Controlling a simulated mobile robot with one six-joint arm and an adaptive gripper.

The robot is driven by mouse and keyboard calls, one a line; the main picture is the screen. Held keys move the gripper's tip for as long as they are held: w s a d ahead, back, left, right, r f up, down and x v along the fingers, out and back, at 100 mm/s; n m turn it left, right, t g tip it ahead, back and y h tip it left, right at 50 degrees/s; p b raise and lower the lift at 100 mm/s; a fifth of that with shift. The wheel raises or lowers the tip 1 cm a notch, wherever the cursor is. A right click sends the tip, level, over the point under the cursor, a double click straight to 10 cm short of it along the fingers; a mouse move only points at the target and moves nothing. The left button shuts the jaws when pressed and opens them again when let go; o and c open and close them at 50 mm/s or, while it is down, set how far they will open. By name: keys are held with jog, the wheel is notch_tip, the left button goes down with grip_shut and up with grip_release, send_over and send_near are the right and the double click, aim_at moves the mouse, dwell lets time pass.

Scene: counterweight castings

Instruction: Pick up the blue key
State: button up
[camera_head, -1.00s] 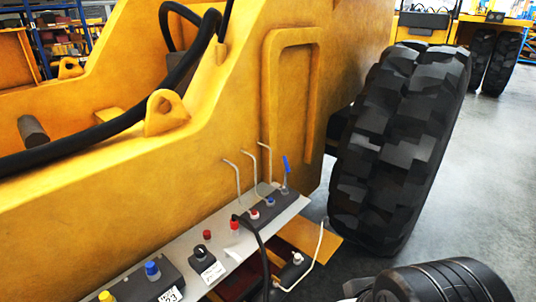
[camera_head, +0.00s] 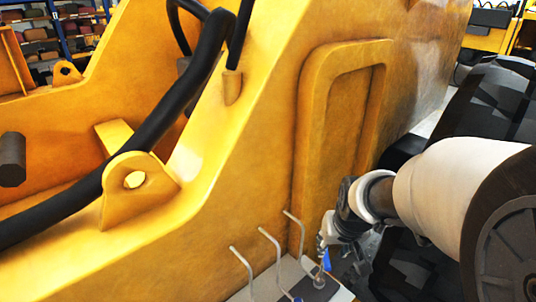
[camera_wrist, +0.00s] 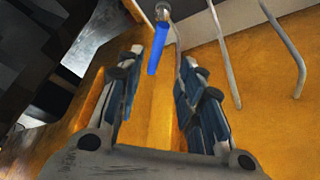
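The blue key (camera_wrist: 157,48) is a slim blue bar on a grey stem, and in the wrist view it lies between the tips of my open gripper (camera_wrist: 163,62). I see a gap on both sides of it, so the fingers do not look closed on it. In the head view the blue key (camera_head: 326,261) shows as a small blue patch at the panel's far end, partly hidden by my gripper (camera_head: 330,240). How near the fingertips are in depth, I cannot tell.
Several bent metal rods (camera_head: 270,250) rise from the grey panel (camera_head: 262,290) beside the key. The yellow machine wall (camera_head: 345,130) stands close behind. A large black tyre (camera_head: 485,105) is at the right. A black hose (camera_head: 150,130) runs across the upper left.

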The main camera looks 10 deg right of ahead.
aim_at(322, 267)
jog(key=shift+w+d+f, duration=0.15)
jog(key=shift+d+f, duration=0.1)
jog(key=shift+f, duration=0.25)
jog(key=b+x, duration=0.5)
jog(key=x, duration=1.2)
jog(key=shift+w, duration=0.2)
jog(key=shift+c, duration=0.2)
grip_shut()
